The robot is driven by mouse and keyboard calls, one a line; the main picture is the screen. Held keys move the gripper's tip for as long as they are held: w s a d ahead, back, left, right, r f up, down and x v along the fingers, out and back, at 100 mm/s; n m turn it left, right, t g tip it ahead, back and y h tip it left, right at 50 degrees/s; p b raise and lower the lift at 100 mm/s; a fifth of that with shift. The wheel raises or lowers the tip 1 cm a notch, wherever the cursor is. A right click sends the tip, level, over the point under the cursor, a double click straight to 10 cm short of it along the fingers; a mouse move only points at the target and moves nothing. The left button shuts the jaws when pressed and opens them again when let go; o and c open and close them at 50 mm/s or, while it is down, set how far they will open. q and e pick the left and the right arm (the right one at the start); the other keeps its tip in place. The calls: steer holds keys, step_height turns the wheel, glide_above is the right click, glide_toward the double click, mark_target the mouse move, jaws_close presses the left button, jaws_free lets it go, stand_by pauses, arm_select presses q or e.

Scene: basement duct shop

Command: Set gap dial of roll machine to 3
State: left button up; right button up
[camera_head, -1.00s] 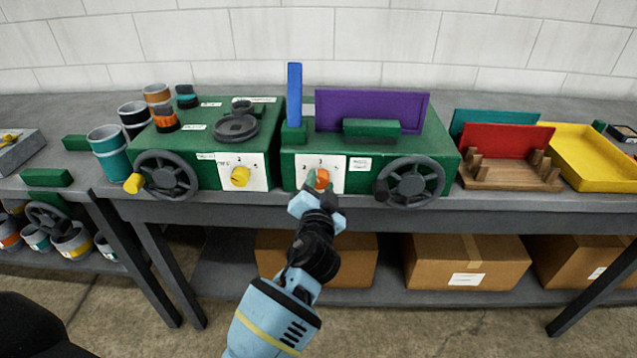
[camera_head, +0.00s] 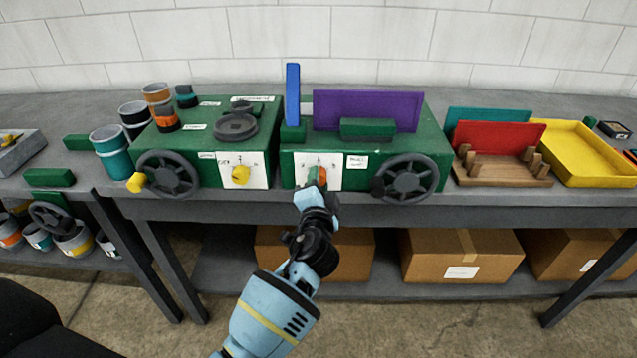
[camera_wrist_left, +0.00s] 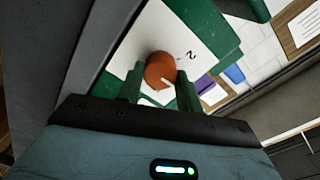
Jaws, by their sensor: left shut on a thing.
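The right green machine (camera_head: 432,150) has a white dial plate (camera_head: 334,163) with small printed marks and an orange knob (camera_head: 322,173). My left gripper (camera_head: 317,178) reaches the knob from the front and is shut on it. In the left wrist view the orange knob (camera_wrist_left: 160,70) sits between the green fingers (camera_wrist_left: 159,90). A white pointer line shows on the knob, and a "2" is printed on the plate (camera_wrist_left: 196,42) beside it. The fingers and wrist hide part of the dial, so I cannot tell the setting. My right gripper is not in view.
Another green machine with a yellow knob (camera_head: 240,174) stands close on the left. A black handwheel (camera_head: 408,179) is just right of the dial. A purple panel (camera_head: 368,109) and blue bar (camera_head: 292,95) stand on top. Cardboard boxes (camera_head: 462,256) sit on the shelf below.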

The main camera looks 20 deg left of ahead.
arm_select(q)
steer(key=o, duration=1)
steer(key=shift+s, duration=0.1)
steer(key=shift+v, duration=3.85)
